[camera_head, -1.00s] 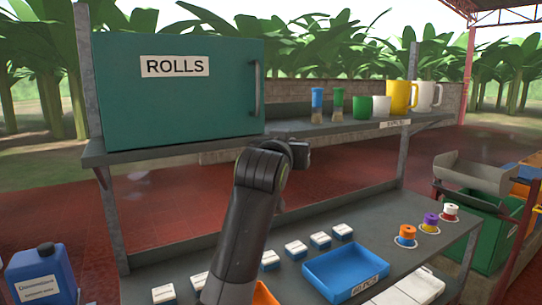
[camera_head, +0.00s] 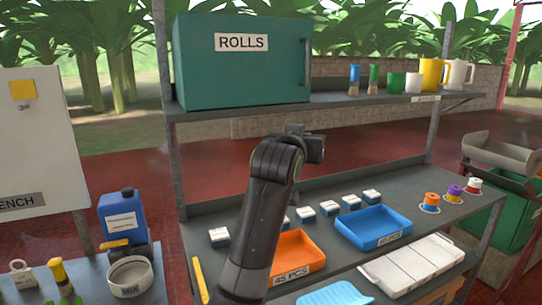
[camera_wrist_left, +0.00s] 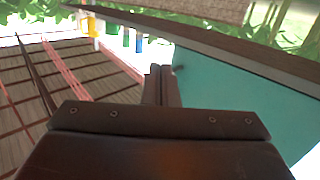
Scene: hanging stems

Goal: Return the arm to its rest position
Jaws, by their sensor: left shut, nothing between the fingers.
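My dark left arm rises from the bottom middle of the head view, bent at the elbow, in front of the shelf. Its wrist end (camera_head: 308,146) shows at the top of the bend; the fingertips cannot be made out there. In the left wrist view my left gripper (camera_wrist_left: 161,82) is shut, with its two fingers together and nothing between them. That view is upside down and shows the teal ROLLS box (camera_wrist_left: 235,105) to the right of the fingers. My right gripper is in neither view.
The ROLLS box (camera_head: 245,75) and several cups stand on the upper shelf (camera_head: 330,109). The lower shelf holds an orange tray (camera_head: 297,252), a blue tray (camera_head: 372,222), small white-and-blue boxes and spools. A blue jug (camera_head: 122,215) stands on the left bench.

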